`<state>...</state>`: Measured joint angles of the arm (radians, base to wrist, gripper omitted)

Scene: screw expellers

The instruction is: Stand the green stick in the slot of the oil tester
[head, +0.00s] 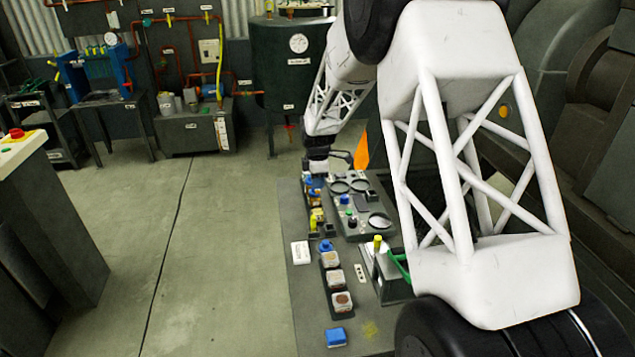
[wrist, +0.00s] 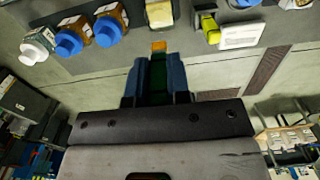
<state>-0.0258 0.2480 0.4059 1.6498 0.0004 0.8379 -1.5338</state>
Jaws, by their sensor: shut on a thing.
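My gripper (wrist: 158,62) shows in the wrist view with its two blue fingers closed on a green stick (wrist: 157,76). An orange tip shows at the far end of the stick. In the head view my gripper (head: 316,178) is at the far left part of the bench, above a row of small bottles; the stick cannot be made out there. A small dark device (head: 392,288) with a green curved part and a yellow top stands at the bench's right side. It may be the oil tester, but its label and slot cannot be read.
The grey bench (head: 300,270) carries a panel with round dishes (head: 350,222), a row of sample jars (head: 335,278), a blue block (head: 336,337) and a white card (head: 300,252). Open floor lies left.

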